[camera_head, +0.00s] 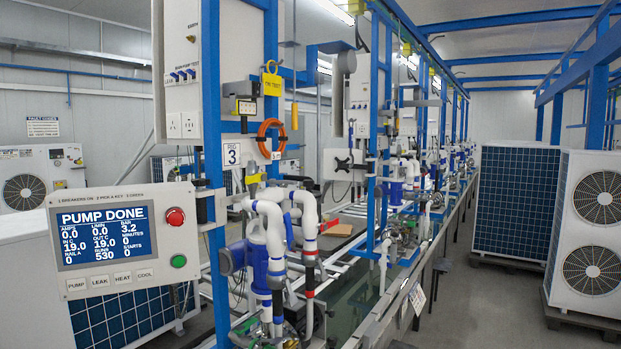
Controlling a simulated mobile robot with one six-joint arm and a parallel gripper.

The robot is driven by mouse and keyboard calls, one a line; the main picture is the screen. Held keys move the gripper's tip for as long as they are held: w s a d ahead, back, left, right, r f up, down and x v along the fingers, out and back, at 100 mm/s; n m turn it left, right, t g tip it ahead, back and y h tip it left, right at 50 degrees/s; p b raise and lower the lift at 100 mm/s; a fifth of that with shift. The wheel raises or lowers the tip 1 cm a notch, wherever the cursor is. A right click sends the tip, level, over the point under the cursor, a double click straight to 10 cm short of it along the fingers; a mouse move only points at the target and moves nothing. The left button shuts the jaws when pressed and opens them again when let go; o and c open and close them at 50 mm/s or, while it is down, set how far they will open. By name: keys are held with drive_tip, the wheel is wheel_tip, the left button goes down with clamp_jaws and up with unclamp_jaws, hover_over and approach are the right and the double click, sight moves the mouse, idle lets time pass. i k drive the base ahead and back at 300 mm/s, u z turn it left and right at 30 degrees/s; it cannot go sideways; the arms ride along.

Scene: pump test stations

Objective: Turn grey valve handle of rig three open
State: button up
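A yellow handle (254,179) sits just below the sign, and a red handle (330,225) sticks out to the right of the pipes. A blue handle (289,231) stands between the pipes. I cannot make out a grey valve handle with certainty among these parts. My gripper is not in view.
A control panel (122,240) in the left foreground reads "PUMP DONE", with red and green buttons. A wet bench tray (345,300) runs beside the pipes. Large white and blue units (516,205) stand on the right. The grey floor (470,300) between is clear.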

sight(273, 182)
drive_tip(key=z, duration=0.15)
drive_tip(key=i, duration=1.05)
drive_tip(key=u, duration=0.45)
